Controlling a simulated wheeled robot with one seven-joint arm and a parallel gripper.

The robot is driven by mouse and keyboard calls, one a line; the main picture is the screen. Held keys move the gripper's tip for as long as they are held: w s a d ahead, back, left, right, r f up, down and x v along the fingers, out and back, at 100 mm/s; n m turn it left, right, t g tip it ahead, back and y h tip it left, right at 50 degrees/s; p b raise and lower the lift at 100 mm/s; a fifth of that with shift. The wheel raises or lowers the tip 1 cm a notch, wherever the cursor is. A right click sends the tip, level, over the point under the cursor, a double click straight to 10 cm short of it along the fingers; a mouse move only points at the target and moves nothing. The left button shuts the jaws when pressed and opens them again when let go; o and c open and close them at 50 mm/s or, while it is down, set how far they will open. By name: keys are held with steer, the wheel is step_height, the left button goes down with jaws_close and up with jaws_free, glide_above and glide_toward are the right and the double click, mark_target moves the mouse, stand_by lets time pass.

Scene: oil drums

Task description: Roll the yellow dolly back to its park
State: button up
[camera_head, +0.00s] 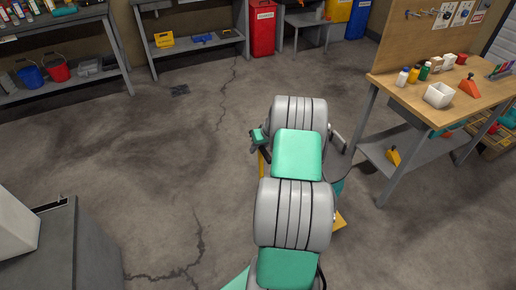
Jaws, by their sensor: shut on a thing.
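My grey and green arm reaches up the middle of the view and covers most of what lies beneath it. Yellow parts, likely the yellow dolly (340,220), show at the arm's lower right, and a thin yellow strip shows at its left. The rest of the dolly is hidden. A teal piece shows just right of the arm; I cannot tell what it belongs to. My gripper's fingers are hidden behind the arm. No park marking can be made out on the floor.
A wooden-topped workbench (416,72) with bottles and a white bin stands close on the right. Shelving with buckets (55,68) and a red bin (262,28) stand at the back. A grey cabinet (62,245) is at lower left. The cracked concrete floor (170,165) left of my arm is clear.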

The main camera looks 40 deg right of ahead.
jaws_close()
stand_by(0.9)
